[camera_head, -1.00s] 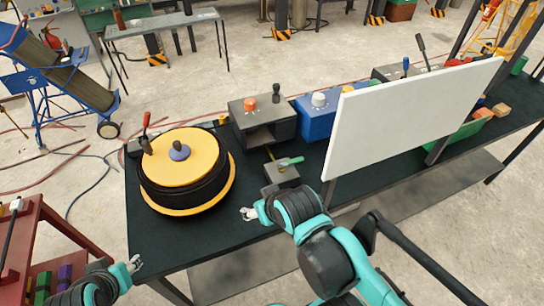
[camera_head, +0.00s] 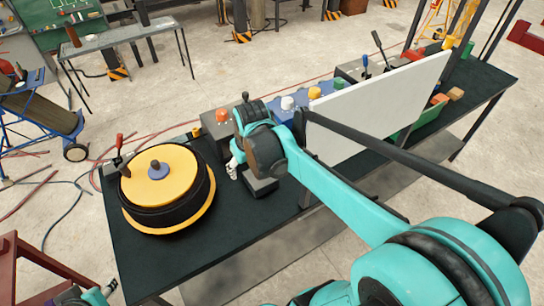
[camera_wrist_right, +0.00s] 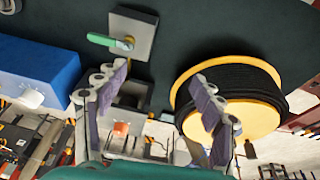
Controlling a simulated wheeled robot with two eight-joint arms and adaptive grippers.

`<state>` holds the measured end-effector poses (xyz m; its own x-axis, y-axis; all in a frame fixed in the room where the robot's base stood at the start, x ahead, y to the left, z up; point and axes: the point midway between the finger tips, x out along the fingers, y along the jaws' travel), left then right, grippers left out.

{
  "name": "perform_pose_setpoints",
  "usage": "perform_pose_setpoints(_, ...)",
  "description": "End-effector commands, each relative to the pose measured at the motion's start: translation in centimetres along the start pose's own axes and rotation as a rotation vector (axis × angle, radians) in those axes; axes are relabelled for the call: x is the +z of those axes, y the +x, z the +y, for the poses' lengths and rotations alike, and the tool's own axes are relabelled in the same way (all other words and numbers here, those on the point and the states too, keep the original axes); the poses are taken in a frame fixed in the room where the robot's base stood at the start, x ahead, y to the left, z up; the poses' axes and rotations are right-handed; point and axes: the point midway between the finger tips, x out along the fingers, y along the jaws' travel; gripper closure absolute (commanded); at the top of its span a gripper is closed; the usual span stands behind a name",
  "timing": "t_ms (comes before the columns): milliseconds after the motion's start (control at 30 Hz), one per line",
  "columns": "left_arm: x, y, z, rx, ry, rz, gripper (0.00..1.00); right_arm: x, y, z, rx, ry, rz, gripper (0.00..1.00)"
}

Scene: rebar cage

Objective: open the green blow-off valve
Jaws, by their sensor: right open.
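The green valve handle (camera_wrist_right: 102,40) shows in the right wrist view, on a brass fitting on a grey block (camera_wrist_right: 145,28). The handle lies across the block's edge. In the head view my right arm covers the handle, and only part of the block (camera_head: 262,188) shows. My right gripper (camera_head: 233,170) is beside the block, between it and the yellow-topped drum. In the right wrist view the right gripper (camera_wrist_right: 157,78) is open and empty, with the handle beyond its left finger. My left gripper (camera_head: 108,289) is small at the bottom left edge, away from the valve.
The black drum with yellow discs (camera_head: 158,178) stands left of the block. A grey box with an orange knob (camera_head: 222,116) is behind. A white panel (camera_head: 375,108) stands upright to the right. The bench's front left top (camera_head: 150,265) is clear.

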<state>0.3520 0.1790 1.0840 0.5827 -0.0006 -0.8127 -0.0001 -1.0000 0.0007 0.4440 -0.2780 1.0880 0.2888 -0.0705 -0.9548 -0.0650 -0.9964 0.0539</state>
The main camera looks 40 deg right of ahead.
Motion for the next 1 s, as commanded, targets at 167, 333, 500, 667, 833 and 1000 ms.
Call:
perform_pose_setpoints(167,-1.3,-1.9,0.0,0.0,0.0,0.0,0.6,-3.5,2.1,5.9,-0.006,0.029,-0.14,0.32)
perform_pose_setpoints(333,-2.0,-2.8,0.0,0.0,0.0,0.0,0.6,-4.6,5.0,10.4,-0.027,0.047,-0.242,0.32)
perform_pose_setpoints(500,-2.2,-3.1,0.0,0.0,0.0,0.0,0.6,-4.7,6.7,12.5,-0.044,0.053,-0.29,0.32)
perform_pose_setpoints(667,-2.1,-2.9,0.0,0.0,0.0,0.0,0.6,-4.3,8.0,12.7,-0.047,0.053,-0.299,0.32)
perform_pose_setpoints(833,-1.6,-2.2,0.0,0.0,0.0,0.0,0.6,-3.5,10.7,12.5,-0.047,0.053,-0.298,0.32)
perform_pose_setpoints(1000,-1.3,-1.8,0.0,0.0,0.0,0.0,0.6,-2.8,13.2,12.4,-0.046,0.053,-0.297,0.32)
